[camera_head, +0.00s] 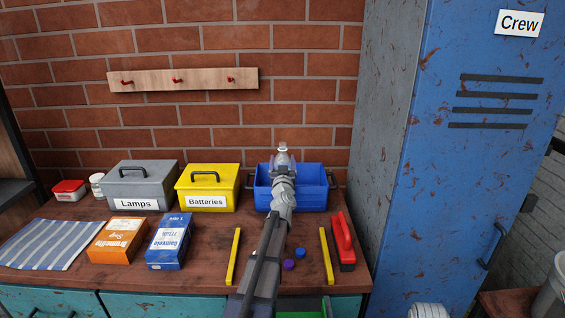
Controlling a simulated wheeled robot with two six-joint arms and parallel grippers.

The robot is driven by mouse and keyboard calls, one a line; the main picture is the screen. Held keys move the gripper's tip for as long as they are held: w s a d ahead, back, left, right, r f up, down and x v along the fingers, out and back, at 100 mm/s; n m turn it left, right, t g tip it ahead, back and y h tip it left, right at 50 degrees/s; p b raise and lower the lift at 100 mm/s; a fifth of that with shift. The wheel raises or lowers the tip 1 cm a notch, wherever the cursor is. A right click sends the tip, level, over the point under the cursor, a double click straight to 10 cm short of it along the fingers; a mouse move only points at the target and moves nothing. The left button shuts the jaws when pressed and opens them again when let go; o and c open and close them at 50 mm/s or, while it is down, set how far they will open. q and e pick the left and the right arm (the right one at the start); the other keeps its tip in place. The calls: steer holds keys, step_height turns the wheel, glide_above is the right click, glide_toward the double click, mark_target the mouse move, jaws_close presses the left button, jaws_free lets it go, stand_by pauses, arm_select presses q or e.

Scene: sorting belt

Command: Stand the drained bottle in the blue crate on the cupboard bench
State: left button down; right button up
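The blue crate (315,190) stands at the back of the wooden bench (205,275), against the brick wall. My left arm reaches up from the bottom of the head view, and its gripper (283,160) is over the crate. It appears shut on a pale, clear bottle (283,148), whose light top shows upright above the fingers. The gripper and wrist hide most of the bottle, so I cannot tell whether its base touches the crate floor. My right gripper is not in view.
A yellow Batteries box (208,198) and a grey Lamps box (140,196) stand left of the crate. Orange (118,240) and blue (168,243) cartons stand in front. Yellow strips (326,256) and a red-handled tool (343,240) lie front right. A blue locker (470,170) bounds the right.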

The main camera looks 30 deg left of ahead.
arm_select(q)
steer(key=shift+f, duration=0.25)
jaws_free()
steer(key=shift+r, duration=0.3)
steer(key=shift+r+p, duration=0.45)
steer(key=shift+p, duration=0.2)
steer(key=b+v, duration=0.2)
steer(key=v, duration=1)
steer(key=shift+f, duration=0.1)
